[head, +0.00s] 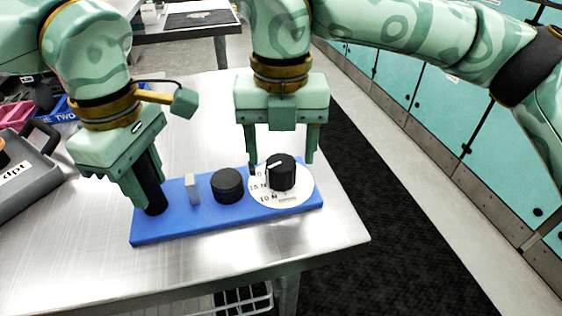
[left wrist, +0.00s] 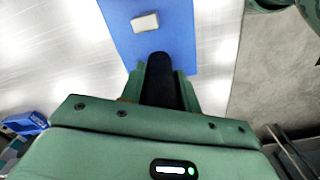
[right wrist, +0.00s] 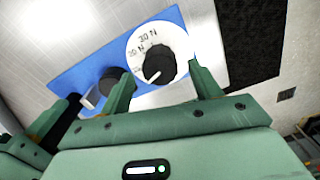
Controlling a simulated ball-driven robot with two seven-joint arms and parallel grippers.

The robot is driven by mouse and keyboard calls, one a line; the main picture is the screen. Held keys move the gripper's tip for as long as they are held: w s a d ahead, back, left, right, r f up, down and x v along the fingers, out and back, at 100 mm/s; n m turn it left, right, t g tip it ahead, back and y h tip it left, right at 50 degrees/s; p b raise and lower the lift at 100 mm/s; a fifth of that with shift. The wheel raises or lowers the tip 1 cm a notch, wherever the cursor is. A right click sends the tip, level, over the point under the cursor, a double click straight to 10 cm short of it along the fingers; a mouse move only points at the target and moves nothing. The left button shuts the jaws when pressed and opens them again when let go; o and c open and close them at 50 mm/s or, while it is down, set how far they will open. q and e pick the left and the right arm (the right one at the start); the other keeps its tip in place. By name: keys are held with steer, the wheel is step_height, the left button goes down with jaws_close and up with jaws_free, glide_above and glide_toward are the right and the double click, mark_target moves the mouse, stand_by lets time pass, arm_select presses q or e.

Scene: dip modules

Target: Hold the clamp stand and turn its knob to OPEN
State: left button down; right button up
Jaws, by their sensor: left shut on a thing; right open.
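The clamp stand is a blue base (head: 165,231) lying on the metal table, with a black post (head: 151,196) at its left end. My left gripper (head: 146,188) is shut on this post, which also shows between its fingers in the left wrist view (left wrist: 160,82). The black knob (head: 283,174) sits on a round white dial (head: 299,194) at the right end. A white line marks the knob; the dial carries numbers with N, and I cannot read OPEN. My right gripper (head: 282,160) is open above the knob, its fingers on either side and apart from it in the right wrist view (right wrist: 163,86).
A white block (head: 192,188) and a short black cylinder (head: 227,186) stand on the base between post and knob. A grey tray (head: 38,178) and a blue bin (head: 60,110) are at the left. The table's right edge lies close to the dial.

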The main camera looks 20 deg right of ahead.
mark_target(281, 162)
arm_select(q)
steer(key=shift+f, duration=0.1)
arm_select(e)
steer(key=shift+f, duration=1.8)
steer(key=c, duration=1)
steer(key=shift+n, duration=0.4)
steer(key=n, duration=0.6)
steer(key=shift+r+n, duration=0.1)
steer(key=shift+n, duration=0.2)
arm_select(q)
steer(key=shift+a, duration=0.1)
arm_select(e)
steer(key=n, duration=0.6)
steer(key=shift+n, duration=0.4)
